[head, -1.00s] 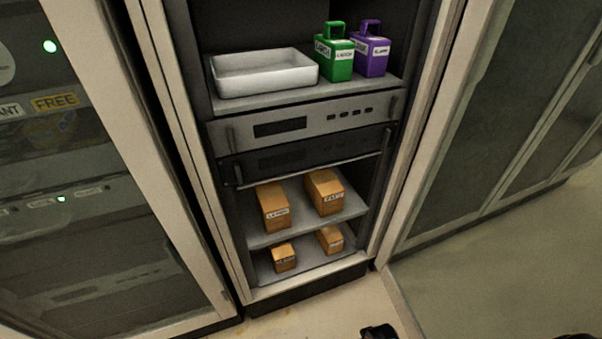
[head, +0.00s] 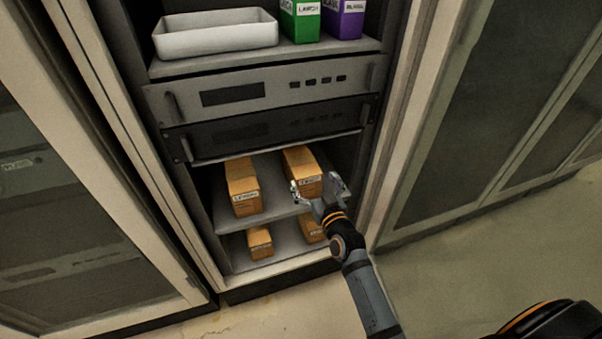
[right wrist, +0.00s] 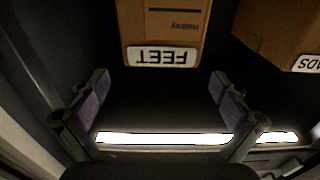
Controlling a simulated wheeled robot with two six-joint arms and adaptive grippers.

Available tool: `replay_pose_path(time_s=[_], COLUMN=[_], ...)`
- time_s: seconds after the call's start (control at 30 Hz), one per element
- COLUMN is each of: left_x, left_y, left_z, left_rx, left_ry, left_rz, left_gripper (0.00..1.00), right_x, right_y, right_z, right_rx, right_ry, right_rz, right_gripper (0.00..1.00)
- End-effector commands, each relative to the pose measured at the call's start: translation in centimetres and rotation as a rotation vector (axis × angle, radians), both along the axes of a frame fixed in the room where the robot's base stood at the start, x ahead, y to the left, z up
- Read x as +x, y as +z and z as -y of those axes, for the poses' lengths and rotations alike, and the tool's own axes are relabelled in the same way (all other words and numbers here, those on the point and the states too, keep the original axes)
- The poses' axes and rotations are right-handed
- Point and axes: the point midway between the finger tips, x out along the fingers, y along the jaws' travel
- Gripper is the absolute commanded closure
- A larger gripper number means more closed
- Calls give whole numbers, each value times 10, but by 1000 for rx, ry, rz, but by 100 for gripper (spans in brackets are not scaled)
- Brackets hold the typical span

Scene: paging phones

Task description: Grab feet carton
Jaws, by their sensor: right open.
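The feet carton is a brown box with a white label that reads FEET upside down in the right wrist view (right wrist: 163,28). By its place, it is the right carton on the upper of two low shelves in the head view (head: 301,160), where its label is too blurred to read surely. My right gripper (head: 317,187) is in front of this carton. In the right wrist view its open fingers (right wrist: 158,90) stand apart with nothing between them, and the carton lies beyond the tips. My left gripper is not in view.
Another brown carton (head: 242,187) stands to the left on the same shelf. Two smaller cartons, left (head: 259,243) and right (head: 311,229), are on the shelf below. Above are rack units, a white tray (head: 215,38), a green case (head: 300,22) and a purple case (head: 343,20). Cabinet frames flank the opening.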

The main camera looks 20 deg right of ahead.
Motion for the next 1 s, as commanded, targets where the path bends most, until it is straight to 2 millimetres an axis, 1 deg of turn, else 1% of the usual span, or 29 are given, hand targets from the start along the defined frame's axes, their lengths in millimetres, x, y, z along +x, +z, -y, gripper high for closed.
replay_pose_path(time_s=[0.03, 0.13, 0.37, 0.5, 0.63, 0.73, 0.9, 0.93, 1.0], left_x=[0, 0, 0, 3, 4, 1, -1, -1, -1], left_y=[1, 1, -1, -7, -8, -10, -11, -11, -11], left_z=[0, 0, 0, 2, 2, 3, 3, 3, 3], left_rx=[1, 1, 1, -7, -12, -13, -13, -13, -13], left_ry=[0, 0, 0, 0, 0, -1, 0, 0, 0], left_rz=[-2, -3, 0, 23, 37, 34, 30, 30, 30], left_gripper=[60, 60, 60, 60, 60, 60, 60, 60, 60], right_x=[10, 23, 32, 57, 75, 79, 79, 79, 79], right_y=[1, 0, -2, -7, -7, -7, -7, -7, -7], right_z=[0, -1, -1, -4, -4, -4, -4, -4, -4], right_rx=[1, -1, 1, 1, 1, 1, 1, 1, 1], right_ry=[1, 1, 1, 1, 1, 1, 1, 1, 1], right_rz=[0, 0, -2, -2, -2, -4, -4, -4, -4], right_gripper=[0, 0, 0, 0, 0, 0, 0, 3, 12])
